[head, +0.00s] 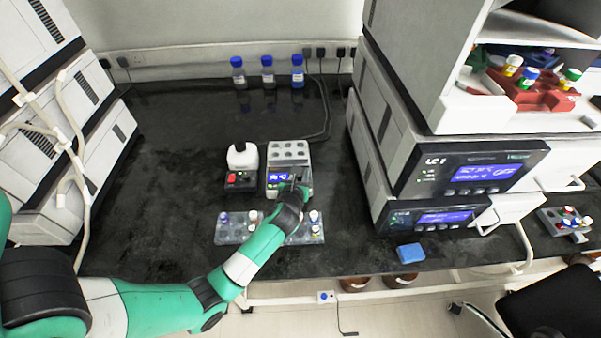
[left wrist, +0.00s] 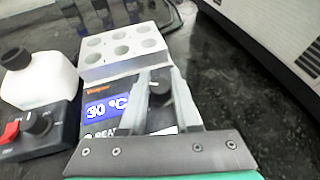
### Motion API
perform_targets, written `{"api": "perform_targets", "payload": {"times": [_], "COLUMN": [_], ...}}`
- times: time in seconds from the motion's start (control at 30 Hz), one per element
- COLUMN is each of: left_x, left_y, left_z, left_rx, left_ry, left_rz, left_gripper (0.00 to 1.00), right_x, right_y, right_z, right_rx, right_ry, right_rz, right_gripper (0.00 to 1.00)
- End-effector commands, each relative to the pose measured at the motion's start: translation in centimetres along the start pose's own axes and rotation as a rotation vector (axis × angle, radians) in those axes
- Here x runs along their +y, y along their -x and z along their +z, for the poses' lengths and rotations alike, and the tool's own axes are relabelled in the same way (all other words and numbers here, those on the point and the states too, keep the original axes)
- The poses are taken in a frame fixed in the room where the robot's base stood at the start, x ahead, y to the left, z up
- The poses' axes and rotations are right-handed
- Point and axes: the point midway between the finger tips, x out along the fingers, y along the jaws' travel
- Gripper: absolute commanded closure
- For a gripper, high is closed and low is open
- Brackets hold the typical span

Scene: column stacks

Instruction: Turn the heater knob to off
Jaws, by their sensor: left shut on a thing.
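The heater (head: 288,170) is a block with round wells on top, standing near the middle of the black bench. In the left wrist view the heater (left wrist: 122,52) has a blue display (left wrist: 106,106) reading about 30 °C. Its dark knob (left wrist: 160,92) sits on the front panel at the right of the display. My left gripper (head: 298,184) is at the heater's front; in the left wrist view its fingers (left wrist: 160,88) stand on either side of the knob, shut on it. The knob's pointer mark is not clear to me. My right gripper is out of view.
A white bottle (head: 242,155) stands on a small device with a red switch (head: 233,179) left of the heater. A vial rack (head: 236,228) lies in front, partly under my arm. Instrument stacks flank the bench; a blue sponge (head: 410,253) lies at front right.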

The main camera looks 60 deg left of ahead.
Motion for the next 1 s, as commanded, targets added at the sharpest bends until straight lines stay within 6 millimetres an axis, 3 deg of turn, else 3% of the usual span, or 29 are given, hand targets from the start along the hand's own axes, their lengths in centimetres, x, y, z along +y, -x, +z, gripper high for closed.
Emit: {"api": "perform_targets", "payload": {"times": [0.37, 0.57, 1.0], "left_x": [-0.2, -0.2, -0.1], "left_y": [-0.1, -0.2, -0.5], "left_z": [0.0, -0.3, -0.8], "left_rx": [-0.001, -0.003, -0.005], "left_ry": [0.075, 0.146, 0.305], "left_rz": [0.183, 0.353, 0.726], "left_gripper": [1.0, 1.0, 1.0], "right_x": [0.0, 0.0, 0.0], "right_y": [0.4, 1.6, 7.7], "right_z": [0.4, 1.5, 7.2], "right_rx": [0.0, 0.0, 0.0], "right_ry": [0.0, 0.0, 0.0], "right_rz": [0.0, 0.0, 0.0], "right_gripper": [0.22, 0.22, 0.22]}}
